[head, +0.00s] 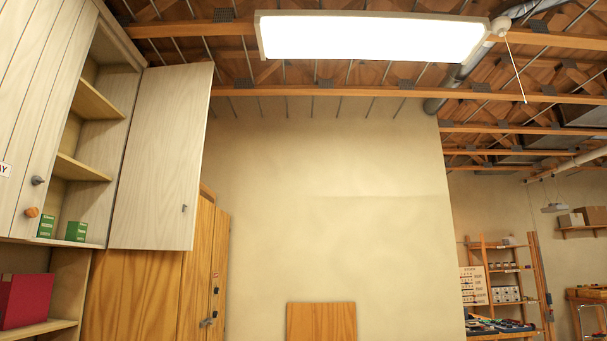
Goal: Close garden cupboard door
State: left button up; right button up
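A pale wooden wall cupboard (98,130) stands at the upper left in the head view, with bare shelves showing inside. Two green boxes (76,231) stand on the bottom shelf. Neither of my grippers shows.
A red box (26,300) sits on a lower shelf at the left. An orange-brown wooden door with a lock (207,270) is below and behind the open cupboard door. A wooden panel (321,322) stands at the bottom middle. Stocked shelves (497,285) stand far right.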

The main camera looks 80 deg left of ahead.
aim_at(161, 169)
jog(key=u, duration=1.2)
jog(key=i+j+u, duration=0.1)
jog(key=u, duration=0.3)
jog(key=i+j+u, duration=0.1)
jog(key=u, duration=0.25)
jog(key=i+u, duration=0.2)
jog(key=u, duration=0.2)
jog(key=i, duration=1.35)
jog(key=i+l+u, duration=0.1)
jog(key=i, duration=1.25)
jog(key=i+z, duration=0.2)
jog(key=i, duration=0.45)
jog(key=i+j+z, duration=0.15)
jog(key=i, duration=0.45)
jog(key=i+z, duration=0.25)
jog(key=i, duration=0.4)
jog(key=i+z, duration=0.25)
jog(key=i, duration=0.4)
jog(key=i+z, duration=0.15)
jog(key=z, duration=0.2)
jog(key=i+z, duration=0.15)
jog(key=z, duration=0.25)
jog(key=i+j+z, duration=0.15)
jog(key=z, duration=1.65)
